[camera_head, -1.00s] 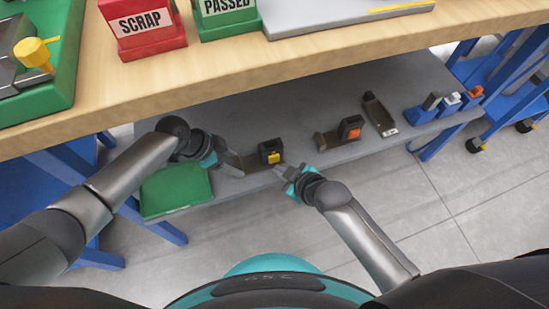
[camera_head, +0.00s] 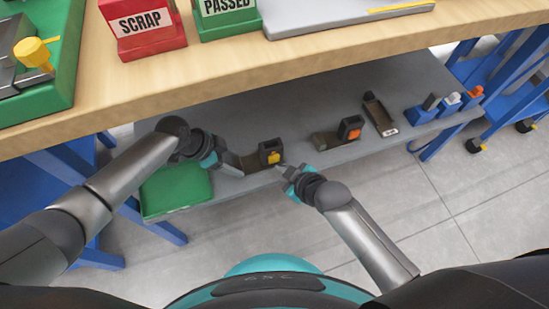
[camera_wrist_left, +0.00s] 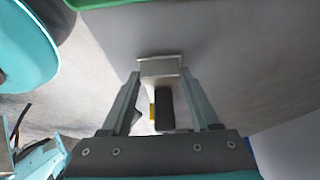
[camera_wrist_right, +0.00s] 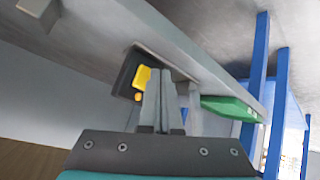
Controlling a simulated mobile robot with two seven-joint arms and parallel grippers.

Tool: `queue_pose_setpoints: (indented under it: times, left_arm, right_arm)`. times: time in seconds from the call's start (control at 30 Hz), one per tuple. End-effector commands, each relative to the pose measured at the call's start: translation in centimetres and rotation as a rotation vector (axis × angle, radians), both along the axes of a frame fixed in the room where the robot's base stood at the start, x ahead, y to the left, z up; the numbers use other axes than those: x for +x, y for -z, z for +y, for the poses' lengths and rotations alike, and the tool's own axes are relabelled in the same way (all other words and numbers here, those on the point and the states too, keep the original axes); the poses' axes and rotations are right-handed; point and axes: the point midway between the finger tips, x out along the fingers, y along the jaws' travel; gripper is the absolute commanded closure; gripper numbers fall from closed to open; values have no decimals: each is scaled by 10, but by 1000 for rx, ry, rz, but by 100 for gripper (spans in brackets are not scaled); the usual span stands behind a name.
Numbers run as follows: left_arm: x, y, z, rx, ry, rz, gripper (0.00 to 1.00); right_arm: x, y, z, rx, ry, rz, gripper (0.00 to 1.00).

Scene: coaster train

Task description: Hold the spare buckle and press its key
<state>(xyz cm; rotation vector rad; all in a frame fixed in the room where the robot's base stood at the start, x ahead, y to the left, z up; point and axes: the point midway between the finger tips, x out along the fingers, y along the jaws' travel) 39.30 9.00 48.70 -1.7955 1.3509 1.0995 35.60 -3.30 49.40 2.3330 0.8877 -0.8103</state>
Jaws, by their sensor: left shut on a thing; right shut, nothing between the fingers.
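The black buckle (camera_head: 265,147) with a yellow key (camera_head: 273,157) is at the front of the grey shelf, its metal strap extending left. My left gripper (camera_head: 236,170) is shut on that strap; the left wrist view shows the metal strap (camera_wrist_left: 160,67) between the fingertips, with the black body and a sliver of yellow nearer the camera. My right gripper (camera_head: 281,167) is shut and empty, just right of the buckle. In the right wrist view its fingertips (camera_wrist_right: 160,72) appear close beside the yellow key (camera_wrist_right: 141,77); contact cannot be told. I cannot tell whether the buckle is clear of the shelf.
The grey shelf (camera_head: 300,100) lies below the wooden bench (camera_head: 230,60). A second buckle with an orange key (camera_head: 354,132) and a dark tray (camera_head: 378,115) are to the right. A green pad (camera_head: 176,190) lies left. Blue holders (camera_head: 425,112) stand at the right end.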

Motion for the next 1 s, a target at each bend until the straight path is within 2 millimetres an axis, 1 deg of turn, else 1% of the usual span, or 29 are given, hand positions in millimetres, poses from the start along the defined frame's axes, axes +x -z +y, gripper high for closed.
queue_pose_setpoints:
  times: [0.03, 0.33, 0.6, 1.0]
  left_arm:
    - [-3, 3, 2, 7, 2, 8, 100]
    - [-3, 3, 2, 7, 2, 8, 100]
    - [-3, 3, 2, 7, 2, 8, 100]
    - [-3, 3, 2, 7, 2, 8, 100]
  right_arm:
    - [0, 0, 0, 0, 0, 0, 100]
    - [1, 0, 0, 0, 0, 0, 100]
    - [8, 0, 2, 0, 0, 0, 100]
    - [9, 0, 3, 0, 0, 0, 100]
